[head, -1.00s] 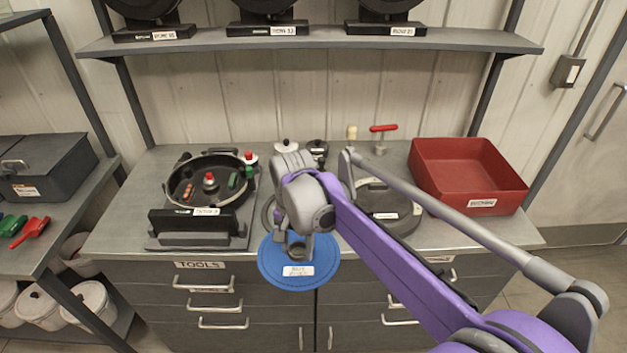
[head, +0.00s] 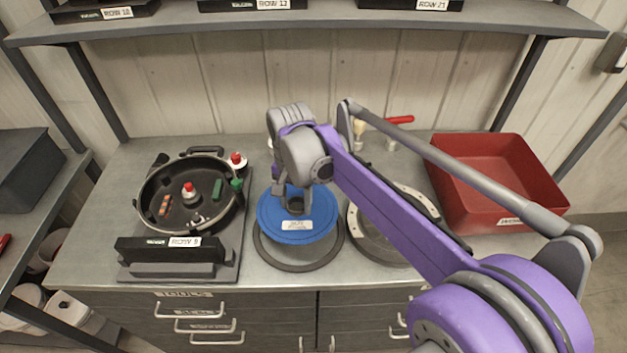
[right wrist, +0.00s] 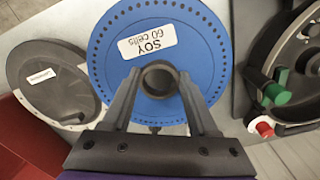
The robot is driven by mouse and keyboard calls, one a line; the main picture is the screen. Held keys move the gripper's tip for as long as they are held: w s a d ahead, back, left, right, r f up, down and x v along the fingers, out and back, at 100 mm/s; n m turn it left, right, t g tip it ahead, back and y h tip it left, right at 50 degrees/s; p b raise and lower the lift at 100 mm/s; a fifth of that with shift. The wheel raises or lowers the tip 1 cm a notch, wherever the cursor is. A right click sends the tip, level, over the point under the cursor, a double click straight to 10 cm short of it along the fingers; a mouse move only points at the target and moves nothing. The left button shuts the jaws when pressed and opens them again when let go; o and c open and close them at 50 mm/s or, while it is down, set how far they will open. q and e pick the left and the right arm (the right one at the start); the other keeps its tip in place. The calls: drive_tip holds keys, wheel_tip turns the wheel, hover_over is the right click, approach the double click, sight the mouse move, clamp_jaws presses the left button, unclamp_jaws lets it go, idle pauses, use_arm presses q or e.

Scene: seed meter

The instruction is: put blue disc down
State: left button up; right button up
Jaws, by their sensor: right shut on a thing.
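The blue disc (head: 297,232) carries a white label; in the right wrist view (right wrist: 205,65) the label reads SOY 60 CELLS and small holes run around the rim. My right gripper (head: 296,207) is shut on the disc's dark central hub, and its two fingers (right wrist: 158,82) clasp the hub from both sides. The disc is roughly level over a dark round ring (head: 300,268) on the bench, whose front rim shows below it. I cannot tell whether disc and ring touch. My left gripper is not in view.
A grey round lid (right wrist: 50,88) lies on the other side, partly under my arm in the head view. A red bin (head: 500,210) stands at the right. A shelf (head: 330,22) hangs above.

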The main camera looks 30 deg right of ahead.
sight(296, 215)
drive_tip(key=shift+w+d, duration=0.15)
drive_tip(key=shift+w, duration=0.1)
wheel_tip(296, 215, down, 6)
drive_tip(key=shift+r, duration=0.2)
drive_tip(key=shift+f, duration=2.15)
drive_tip(key=shift+b, duration=0.3)
drive_tip(key=shift+f, duration=0.25)
drive_tip(key=o, duration=1.3)
drive_tip(key=shift+r, duration=0.1)
